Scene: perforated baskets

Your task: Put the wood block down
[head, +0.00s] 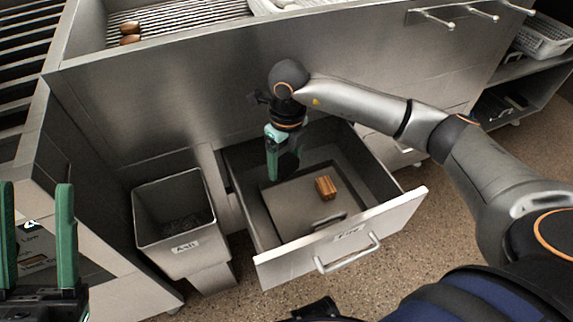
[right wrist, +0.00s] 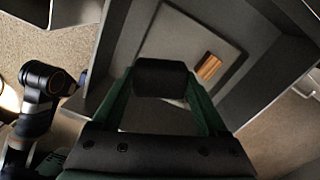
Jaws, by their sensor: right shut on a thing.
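My right gripper (head: 272,150) hangs over the open drawer (head: 385,215), pointing down, shut on a dark block (head: 289,165). In the right wrist view the dark block (right wrist: 160,78) sits between the green fingertips. Its material cannot be told. A brown, wood-coloured striped block (head: 326,187) lies inside the drawer, apart from the gripper, to its right and lower in the head view. It also shows in the right wrist view (right wrist: 209,66). My left gripper (head: 37,190) is at the lower left, fingers wide apart and empty.
A grey bin (head: 178,250) with a label stands left of the drawer. The drawer has a front handle (head: 348,254). A metal counter (head: 160,100) rises behind, with brown objects (head: 130,34) on its slatted top. Much of the drawer floor is clear.

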